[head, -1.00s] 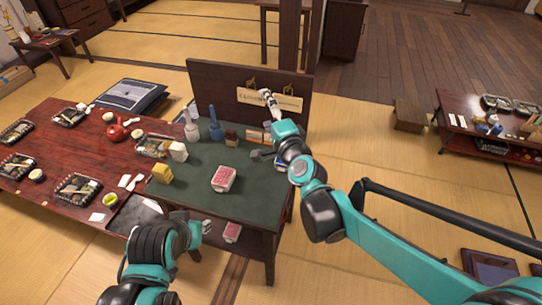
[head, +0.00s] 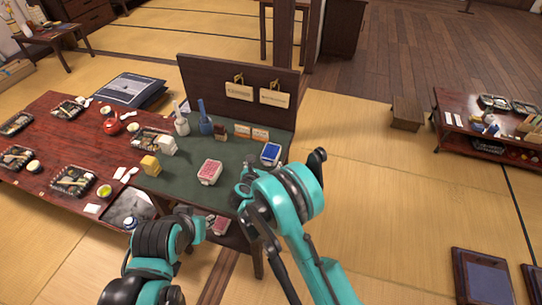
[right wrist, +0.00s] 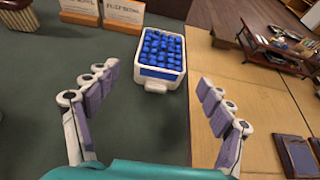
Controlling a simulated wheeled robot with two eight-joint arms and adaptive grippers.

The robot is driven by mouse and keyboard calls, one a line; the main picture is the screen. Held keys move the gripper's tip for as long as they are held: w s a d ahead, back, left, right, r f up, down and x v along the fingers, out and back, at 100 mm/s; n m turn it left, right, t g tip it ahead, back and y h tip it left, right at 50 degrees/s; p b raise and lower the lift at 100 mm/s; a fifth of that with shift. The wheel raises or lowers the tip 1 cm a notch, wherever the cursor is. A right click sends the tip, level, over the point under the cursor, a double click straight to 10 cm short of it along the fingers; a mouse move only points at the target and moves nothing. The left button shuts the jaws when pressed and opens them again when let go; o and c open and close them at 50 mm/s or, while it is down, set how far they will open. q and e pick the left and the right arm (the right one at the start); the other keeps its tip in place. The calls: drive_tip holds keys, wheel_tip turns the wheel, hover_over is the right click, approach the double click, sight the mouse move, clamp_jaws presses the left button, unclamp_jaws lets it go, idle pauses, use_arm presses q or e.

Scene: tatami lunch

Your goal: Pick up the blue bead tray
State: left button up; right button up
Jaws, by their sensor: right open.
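The blue bead tray (head: 271,154) is a small white tray full of blue beads, at the right end of the dark green table top (head: 225,150). In the right wrist view the tray (right wrist: 160,62) stands upright, its near handle facing my palm. My right gripper (head: 281,163) is open and empty, close to the tray on its near side. In the right wrist view the fingers of this gripper (right wrist: 158,80) are spread left and right of the tray's near end, apart from it. My left gripper (head: 205,226) is low at the table's front edge; its fingers are unclear.
A similar tray of red beads (head: 209,171) stands left of the blue one. Small sign cards (head: 251,132), bottles (head: 205,122) and a dark upright board (head: 225,85) stand behind. The green top ends just right of the tray, with tatami beyond.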

sight(268, 159)
drive_tip(key=b+x, duration=0.2)
drive_tip(key=x, duration=0.3)
drive_tip(key=shift+f, duration=0.15)
drive_tip(key=c, duration=1.3)
drive_tip(key=shift+r, duration=0.2)
wheel_tip(268, 159, up, 5)
drive_tip(key=shift+f+p, duration=0.15)
drive_tip(key=shift+p, duration=1.1)
drive_tip(key=s+r+p, duration=0.3)
drive_tip(key=s+r, duration=0.3)
drive_tip(key=s, duration=0.5)
drive_tip(key=shift+s, duration=0.35)
